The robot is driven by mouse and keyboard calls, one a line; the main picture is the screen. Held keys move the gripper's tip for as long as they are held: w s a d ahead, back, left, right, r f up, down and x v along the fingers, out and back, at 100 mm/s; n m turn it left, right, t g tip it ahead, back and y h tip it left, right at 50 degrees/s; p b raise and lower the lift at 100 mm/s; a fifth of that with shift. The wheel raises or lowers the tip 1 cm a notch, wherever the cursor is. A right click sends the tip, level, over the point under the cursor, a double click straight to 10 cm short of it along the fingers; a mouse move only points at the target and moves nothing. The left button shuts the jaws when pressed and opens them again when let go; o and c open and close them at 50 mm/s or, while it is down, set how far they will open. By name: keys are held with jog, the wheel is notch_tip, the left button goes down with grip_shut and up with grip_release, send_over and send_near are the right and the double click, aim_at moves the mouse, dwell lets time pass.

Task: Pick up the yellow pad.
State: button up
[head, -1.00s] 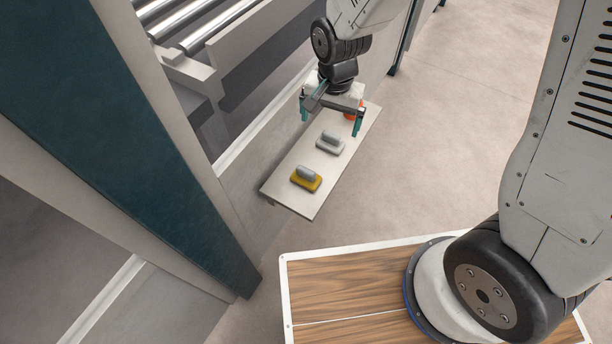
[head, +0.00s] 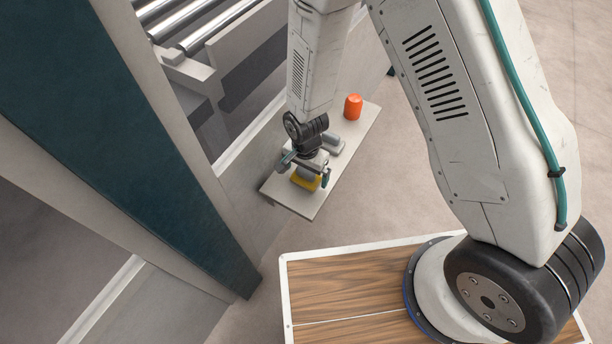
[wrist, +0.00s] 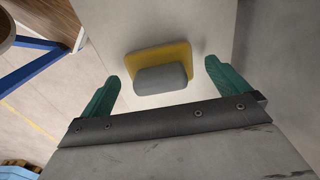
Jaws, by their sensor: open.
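The yellow pad (head: 305,183) with a grey handle block on top lies near the front end of the narrow shelf (head: 290,198). My gripper (head: 305,174) is just above it in the head view and hides part of it. In the wrist view the pad (wrist: 187,54) and its grey handle (wrist: 160,79) lie beyond and between the two green fingertips. My gripper (wrist: 161,85) is open, with gaps on both sides of the handle. Nothing is held.
A grey pad (head: 334,143) lies behind the yellow one, partly hidden by my gripper. An orange cylinder (head: 353,107) stands toward the shelf's far end. The machine's wall and dark teal post (head: 130,130) border the shelf on the left.

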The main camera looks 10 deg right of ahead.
jog(key=shift+f, duration=0.7)
jog(key=c, duration=1)
jog(key=shift+r, duration=0.1)
